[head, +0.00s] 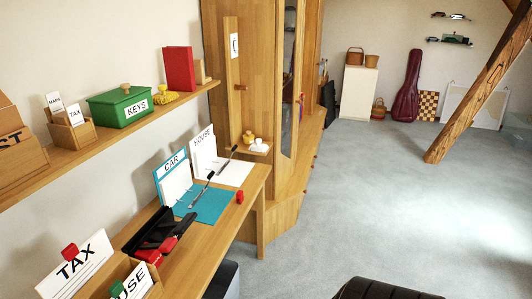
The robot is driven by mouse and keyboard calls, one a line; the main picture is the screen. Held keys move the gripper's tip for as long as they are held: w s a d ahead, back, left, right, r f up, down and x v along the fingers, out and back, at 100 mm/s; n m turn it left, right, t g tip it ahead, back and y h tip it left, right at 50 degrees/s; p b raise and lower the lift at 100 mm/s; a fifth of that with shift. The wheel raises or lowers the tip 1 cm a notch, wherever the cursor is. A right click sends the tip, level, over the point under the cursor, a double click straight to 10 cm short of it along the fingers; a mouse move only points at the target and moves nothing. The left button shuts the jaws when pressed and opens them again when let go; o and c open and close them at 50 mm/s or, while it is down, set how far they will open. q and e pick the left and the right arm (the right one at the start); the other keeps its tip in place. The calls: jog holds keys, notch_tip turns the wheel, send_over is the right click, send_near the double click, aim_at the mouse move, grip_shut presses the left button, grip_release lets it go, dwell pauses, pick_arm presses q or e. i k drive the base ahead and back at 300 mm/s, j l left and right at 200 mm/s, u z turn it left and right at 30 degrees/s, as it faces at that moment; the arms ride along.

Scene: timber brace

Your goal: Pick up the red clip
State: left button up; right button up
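One red clip (70,252) sits at the top of a white card lettered TAX (75,268), at the lower left. Another small red object (239,197) sits at the right edge of the wooden desk (225,222), beside the open teal CAR binder (208,205); it is too small to tell whether it is a clip. A green clip (117,289) sits on a white card lettered USE (137,284), partly cut off. Neither of my grippers is in view.
A black and red device (155,236) lies on the desk. The open HOUSE binder (232,173) stands behind the CAR binder. A wall shelf (100,142) with a green KEYS box (120,106) overhangs the left. A dark leather seat (385,289) is at bottom; carpet (370,210) is clear at right.

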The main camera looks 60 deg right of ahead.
aim_at(239, 195)
jog(key=l+z, duration=0.15)
jog(key=z, duration=0.35)
jog(key=l+z, duration=0.15)
jog(key=z, duration=0.3)
jog(key=i+l+z, duration=0.1)
jog(key=z, duration=0.4)
jog(key=i+l+z, duration=0.85)
jog(key=i+z, duration=0.25)
jog(key=i, duration=1.3)
jog(key=i+l+u, duration=0.1)
jog(key=i+u, duration=0.2)
jog(key=u, duration=0.15)
jog(key=i+l+u, duration=0.2)
jog(key=u, duration=0.3)
jog(key=i+l+u, duration=0.3)
jog(key=u, duration=0.15)
jog(key=i+l+u, duration=0.2)
jog(key=l+u, duration=0.25)
jog(key=j, duration=0.1)
